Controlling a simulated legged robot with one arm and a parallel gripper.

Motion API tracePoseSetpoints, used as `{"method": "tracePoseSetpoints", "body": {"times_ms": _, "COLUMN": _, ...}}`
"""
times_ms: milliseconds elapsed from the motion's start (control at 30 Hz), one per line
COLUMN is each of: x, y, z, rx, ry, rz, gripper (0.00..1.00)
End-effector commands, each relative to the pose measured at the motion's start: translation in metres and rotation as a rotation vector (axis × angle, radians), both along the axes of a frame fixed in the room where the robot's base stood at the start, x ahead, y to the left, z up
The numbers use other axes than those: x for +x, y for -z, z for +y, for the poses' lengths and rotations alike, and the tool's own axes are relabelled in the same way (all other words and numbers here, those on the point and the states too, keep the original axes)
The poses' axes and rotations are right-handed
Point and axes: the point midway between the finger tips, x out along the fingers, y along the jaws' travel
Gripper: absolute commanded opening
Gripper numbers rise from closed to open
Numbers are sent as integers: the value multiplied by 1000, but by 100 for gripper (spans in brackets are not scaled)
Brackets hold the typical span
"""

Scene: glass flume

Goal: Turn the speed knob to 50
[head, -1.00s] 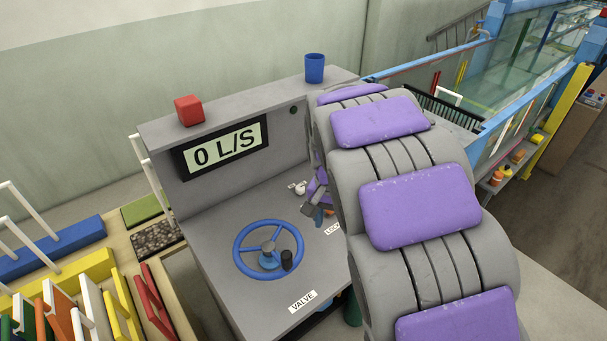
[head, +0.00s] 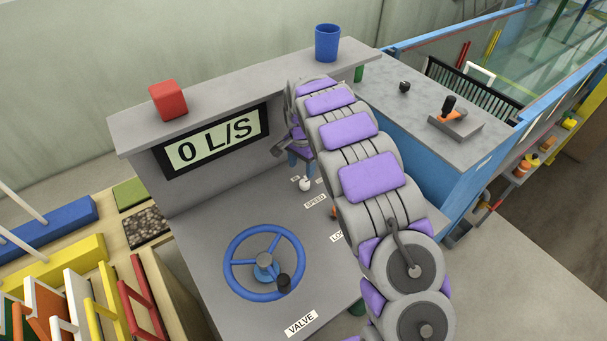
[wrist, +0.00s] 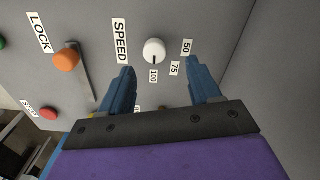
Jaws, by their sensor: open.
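The speed knob (wrist: 154,50) is small, round and white, beside its SPEED label (wrist: 120,41). A dark mark on it points down in the wrist view, toward the 100 label (wrist: 153,76). The 75 label (wrist: 174,69) and 50 label (wrist: 187,48) curve round its right side. My gripper (wrist: 163,74) is open, with blue fingers on either side below the knob in the picture, apart from it and empty. In the head view the knob (head: 305,184) sits on the grey console, just below my gripper (head: 298,158), whose fingertips are hard to make out there.
An orange lock knob (wrist: 66,60) with a grey lever and a red button (wrist: 48,113) lie to the left in the wrist view. The blue valve wheel (head: 232,262) stands up from the console. A display (head: 215,139) reads 0 L/S. A red block (head: 168,101) and blue cup (head: 327,43) stand on the ledge.

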Motion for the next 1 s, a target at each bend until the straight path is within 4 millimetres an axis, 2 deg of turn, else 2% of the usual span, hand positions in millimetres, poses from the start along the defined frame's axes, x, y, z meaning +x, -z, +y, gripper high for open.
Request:
{"method": "tracePoseSetpoints", "body": {"times_ms": 167, "x": 1, "y": 14, "z": -3, "rx": 1, "ry": 3, "rz": 3, "gripper": 63}}
{"method": "tracePoseSetpoints", "body": {"times_ms": 533, "x": 0, "y": 69, "z": 2, "rx": -5, "ry": 2, "rz": 6, "gripper": 63}}
{"method": "tracePoseSetpoints", "body": {"times_ms": 667, "x": 0, "y": 75, "z": 0, "rx": -4, "ry": 2, "rz": 5, "gripper": 63}}
{"method": "tracePoseSetpoints", "body": {"times_ms": 867, "x": 0, "y": 75, "z": -4, "rx": 0, "ry": 2, "rz": 4, "gripper": 63}}
{"method": "tracePoseSetpoints", "body": {"times_ms": 1000, "x": 0, "y": 75, "z": -3, "rx": 0, "ry": 2, "rz": 4, "gripper": 52}}
